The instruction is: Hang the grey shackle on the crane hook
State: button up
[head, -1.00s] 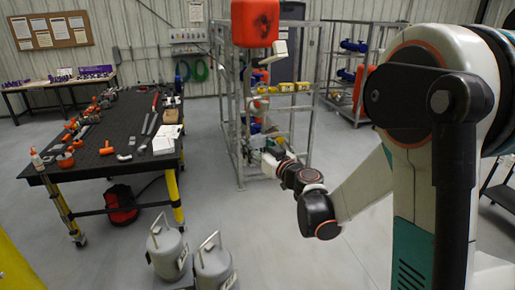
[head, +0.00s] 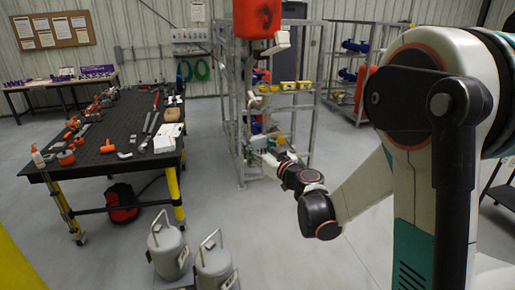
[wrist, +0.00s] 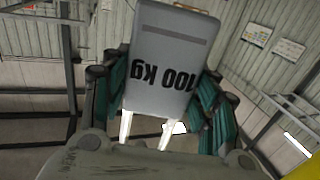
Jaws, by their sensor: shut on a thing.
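My gripper (head: 268,158) reaches out in front of the metal rack in the head view, small and partly lost against the rack. In the wrist view its teal fingers (wrist: 160,100) are shut on both sides of a grey body marked "100 kg", which I take to be the grey shackle (wrist: 165,62). Its lettering is upside down in that view, and two pale bars show below it. A red hoist body (head: 257,18) hangs at the top of the head view, above my gripper.
The metal rack (head: 313,105) stands close behind my gripper. A black workbench (head: 110,135) with tools and orange fittings is at the left. Two grey canisters with handles (head: 215,268) stand on the floor in front. Open floor lies between bench and rack.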

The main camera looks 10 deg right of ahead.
jog(key=o, duration=0.9)
